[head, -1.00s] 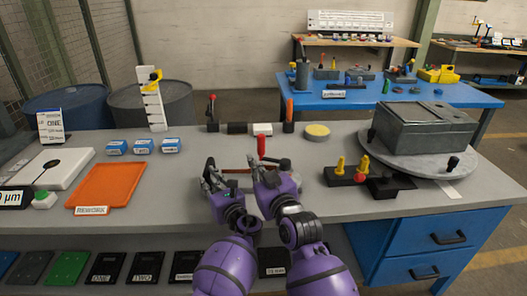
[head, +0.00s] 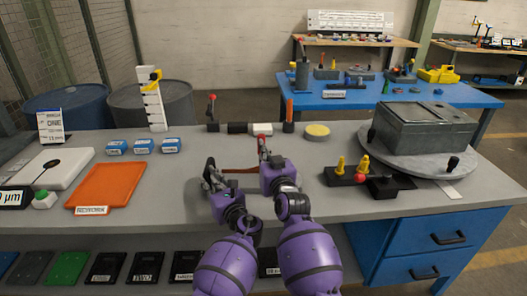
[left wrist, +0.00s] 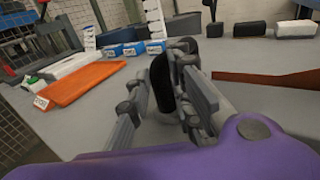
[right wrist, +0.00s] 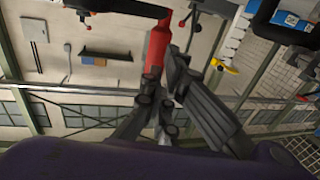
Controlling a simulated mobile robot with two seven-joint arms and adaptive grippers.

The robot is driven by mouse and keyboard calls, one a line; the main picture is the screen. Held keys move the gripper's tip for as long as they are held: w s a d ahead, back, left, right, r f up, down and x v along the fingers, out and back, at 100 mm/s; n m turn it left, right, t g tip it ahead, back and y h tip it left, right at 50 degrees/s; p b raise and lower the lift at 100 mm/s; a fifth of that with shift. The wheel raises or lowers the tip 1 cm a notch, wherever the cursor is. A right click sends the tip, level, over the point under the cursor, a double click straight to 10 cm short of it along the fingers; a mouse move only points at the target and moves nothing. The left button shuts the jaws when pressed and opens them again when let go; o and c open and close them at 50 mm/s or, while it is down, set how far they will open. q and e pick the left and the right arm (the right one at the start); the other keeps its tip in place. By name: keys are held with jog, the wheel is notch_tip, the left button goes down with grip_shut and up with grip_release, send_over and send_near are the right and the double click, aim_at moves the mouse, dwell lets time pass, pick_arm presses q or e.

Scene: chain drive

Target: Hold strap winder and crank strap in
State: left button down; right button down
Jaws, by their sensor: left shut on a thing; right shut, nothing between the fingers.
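In the left wrist view my left gripper (left wrist: 165,100) is shut on a black rounded grip (left wrist: 162,82), seemingly part of the strap winder. In the head view my left gripper (head: 209,172) is just above the bench. My right gripper (head: 265,155) is shut and empty. A red handle (right wrist: 157,45) stands right at its fingertips in the right wrist view, not between the fingers; I cannot tell whether they touch. My grippers hide most of the winder.
Behind are several black and white blocks (head: 236,128) and a yellow disc (head: 317,131). A black fixture with yellow pegs (head: 345,177) stands to the right, before a round turntable (head: 459,165). An orange tray (head: 108,185) lies left. Bench between tray and grippers is clear.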

jog(key=shift+w+a+f, duration=0.1)
jog(key=shift+w+f, duration=0.05)
jog(key=shift+w, duration=0.5)
jog(key=shift+w, duration=0.4)
jog(key=shift+w, duration=0.3)
jog(key=shift+w+d, duration=0.2)
jog(key=shift+w, duration=0.75)
jog(key=shift+w+d, duration=0.2)
jog(key=shift+w, duration=0.75)
jog(key=shift+d, duration=0.1)
dwell(0.6)
jog(key=s+a, duration=0.3)
jog(key=s, duration=1)
jog(key=shift+s+a, duration=0.3)
jog(key=shift+s, duration=0.1)
